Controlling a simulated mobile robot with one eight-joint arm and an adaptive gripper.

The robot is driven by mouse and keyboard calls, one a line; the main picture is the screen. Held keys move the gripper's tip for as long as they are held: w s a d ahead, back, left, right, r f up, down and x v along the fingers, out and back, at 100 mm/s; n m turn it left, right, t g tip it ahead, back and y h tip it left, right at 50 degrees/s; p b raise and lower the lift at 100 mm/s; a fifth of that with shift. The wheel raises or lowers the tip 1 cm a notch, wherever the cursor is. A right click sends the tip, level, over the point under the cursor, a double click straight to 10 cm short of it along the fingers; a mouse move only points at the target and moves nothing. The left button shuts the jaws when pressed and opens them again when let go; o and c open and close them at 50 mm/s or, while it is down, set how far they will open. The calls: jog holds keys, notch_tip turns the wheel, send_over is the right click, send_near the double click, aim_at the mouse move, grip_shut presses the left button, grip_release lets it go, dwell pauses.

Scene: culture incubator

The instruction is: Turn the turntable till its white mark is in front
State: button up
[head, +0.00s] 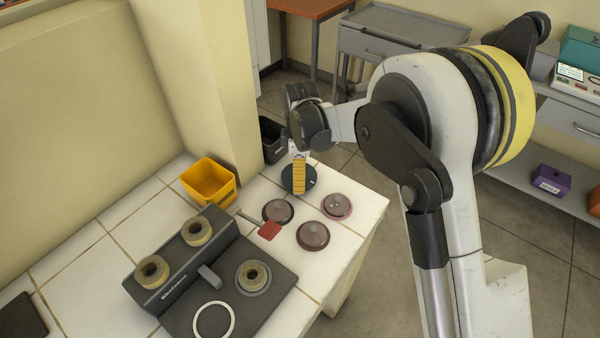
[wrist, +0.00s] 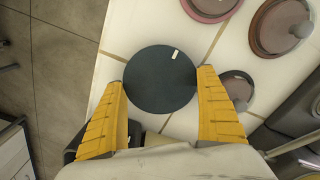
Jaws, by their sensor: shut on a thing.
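The turntable is a dark blue-grey round disc (wrist: 158,88) on the white tiled bench; in the head view it shows near the bench's far end (head: 287,181). Its white mark (wrist: 174,55) is a short bar near the rim, at the top of the disc and slightly right of its middle in the wrist view. The mark is too small to make out surely in the head view. My gripper (wrist: 161,78) has one yellow finger on each side of the disc, closed on its rim. In the head view my gripper (head: 299,188) points down over the turntable, hiding part of it.
Several lidded round dishes stand close by, among them a pink one (head: 337,206) and a brown one (head: 313,236). A red-ended tool (head: 269,230) lies beside them. A yellow bin (head: 208,182) and a black device (head: 222,262) stand farther left. The bench edge is near.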

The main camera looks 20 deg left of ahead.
jog(key=shift+s, duration=0.1)
jog(key=o, duration=1)
jog(key=shift+r, duration=0.1)
notch_tip(320, 180, up, 12)
jog(key=shift+d, duration=0.1)
